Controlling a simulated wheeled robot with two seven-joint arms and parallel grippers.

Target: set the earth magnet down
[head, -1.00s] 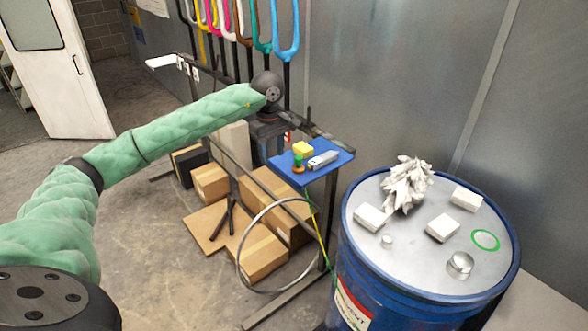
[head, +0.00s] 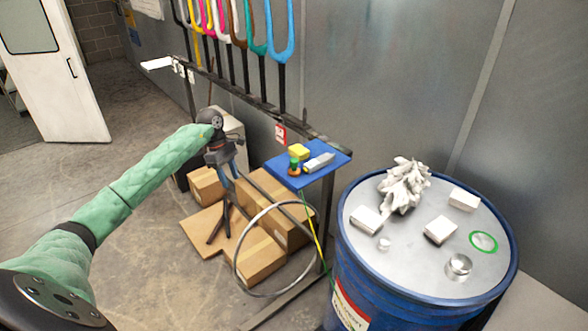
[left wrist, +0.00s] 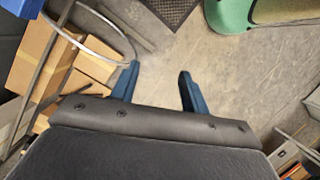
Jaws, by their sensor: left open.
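A small green and orange piece (head: 295,167) stands on the blue shelf (head: 285,178), beside a yellow block (head: 299,151) and a silver cylinder (head: 319,163). I cannot tell for sure which of these is the earth magnet. A yellow-green wire (head: 313,222) hangs from the shelf towards the blue drum. My left gripper (head: 232,172) is to the left of the shelf, apart from it, above the cardboard boxes. In the left wrist view its two blue fingers (left wrist: 157,86) are spread with nothing between them. My right gripper is not in view.
A blue drum (head: 365,262) at the right carries white boxes, crumpled cloth and a green ring on its lid. Cardboard boxes (head: 258,258) and a grey hoop (head: 240,275) are below the shelf. A dark rail frame (head: 262,104) with coloured hooks stands behind. Floor at the left is clear.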

